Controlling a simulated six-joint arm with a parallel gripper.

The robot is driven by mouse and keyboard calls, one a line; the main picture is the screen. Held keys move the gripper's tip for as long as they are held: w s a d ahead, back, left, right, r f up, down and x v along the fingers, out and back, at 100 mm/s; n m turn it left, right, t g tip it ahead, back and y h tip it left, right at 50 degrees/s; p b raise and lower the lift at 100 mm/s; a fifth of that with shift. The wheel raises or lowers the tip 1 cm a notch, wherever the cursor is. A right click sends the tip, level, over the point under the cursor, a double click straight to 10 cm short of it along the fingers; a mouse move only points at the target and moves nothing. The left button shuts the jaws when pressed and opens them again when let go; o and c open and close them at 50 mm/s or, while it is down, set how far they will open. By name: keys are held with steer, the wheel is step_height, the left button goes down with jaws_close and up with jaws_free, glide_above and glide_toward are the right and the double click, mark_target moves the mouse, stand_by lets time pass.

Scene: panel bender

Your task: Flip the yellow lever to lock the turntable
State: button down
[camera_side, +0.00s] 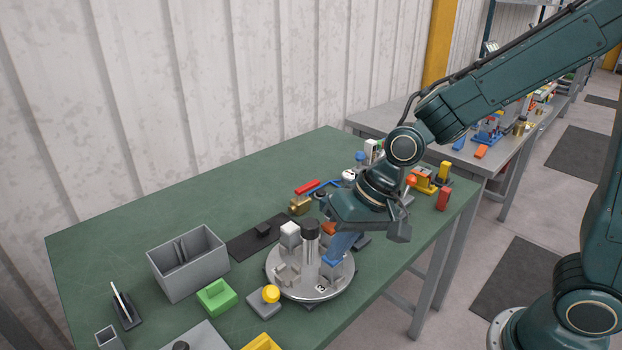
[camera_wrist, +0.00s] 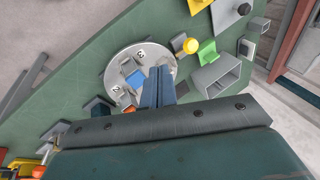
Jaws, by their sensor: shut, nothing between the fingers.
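The turntable (camera_side: 300,291) is a round grey metal disc on the green bench, and it also shows in the wrist view (camera_wrist: 110,73). The yellow lever shows as a yellow ball knob (camera_side: 270,293) on a small grey base at the disc's near edge. In the wrist view the knob (camera_wrist: 191,46) is to the right of the disc. My gripper (camera_side: 338,250) is shut and empty, its blue fingers pointing down over the right part of the disc. In the wrist view the fingers (camera_wrist: 160,70) cover part of the disc. The knob is clear of them.
A green block (camera_side: 216,296) and a grey open box (camera_side: 188,265) stand left of the knob. Coloured parts crowd the bench behind my gripper.

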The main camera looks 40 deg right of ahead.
steer(key=shift+x, duration=4.35)
steer(key=w+a, duration=0.1)
steer(key=a, duration=0.1)
steer(key=shift+w+a+f, duration=0.25)
steer(key=shift+w+f, duration=0.05)
steer(key=shift+w, duration=0.1)
steer(key=shift+w+a+r, duration=0.1)
steer(key=shift+w+a, duration=0.25)
steer(key=shift+a, duration=0.15)
steer(key=shift+w+r+g, duration=0.35)
steer(key=shift+w+g, duration=0.25)
steer(key=shift+g, duration=0.1)
steer(key=shift+w+r, duration=0.15)
steer(key=shift+w, duration=0.15)
steer(key=shift+w+r, duration=0.15)
steer(key=shift+w, duration=0.6)
steer(key=shift+w+r, duration=0.2)
steer(key=shift+w, duration=0.5)
steer(key=shift+w+f+m+g, duration=0.2)
steer(key=shift+w+m+g, duration=0.05)
steer(key=shift+w+g, duration=0.95)
steer(key=shift+w+f+m+g, duration=0.2)
steer(key=shift+w+m+g, duration=0.05)
steer(key=shift+w+g, duration=0.95)
